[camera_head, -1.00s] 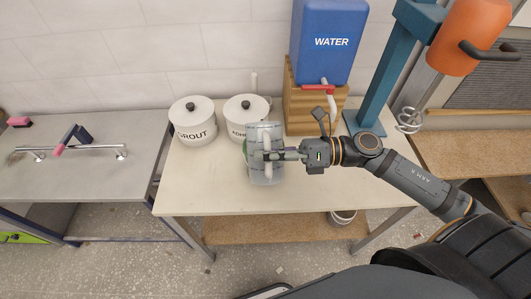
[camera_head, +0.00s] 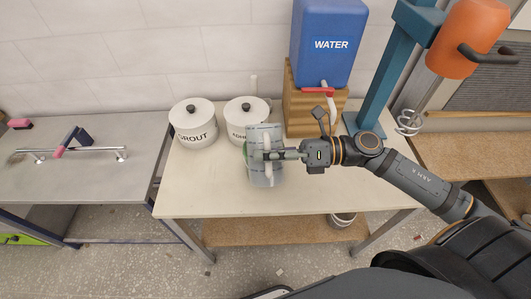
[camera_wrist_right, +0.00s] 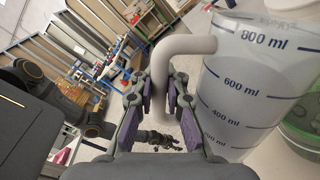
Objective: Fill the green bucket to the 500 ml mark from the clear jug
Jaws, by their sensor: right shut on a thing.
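The clear jug (camera_head: 264,168) has blue volume marks and a pale handle. It is at the front middle of the table in the head view. It fills the right side of the right wrist view (camera_wrist_right: 250,85), with marks up to 800 ml. My right gripper (camera_head: 270,155) is shut on the jug's handle (camera_wrist_right: 182,48). The green bucket (camera_wrist_right: 302,132) shows as a green piece behind the jug at the wrist view's right edge; the jug hides most of it. Its marks and the water levels cannot be read. My left gripper is out of view.
White lidded buckets of grout (camera_head: 193,125) and another labelled one (camera_head: 246,113) stand behind. A blue water tank (camera_head: 328,45) with a red tap sits on a wooden block (camera_head: 300,110). A blue mixer stand (camera_head: 378,75) is at right. The table's left front is clear.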

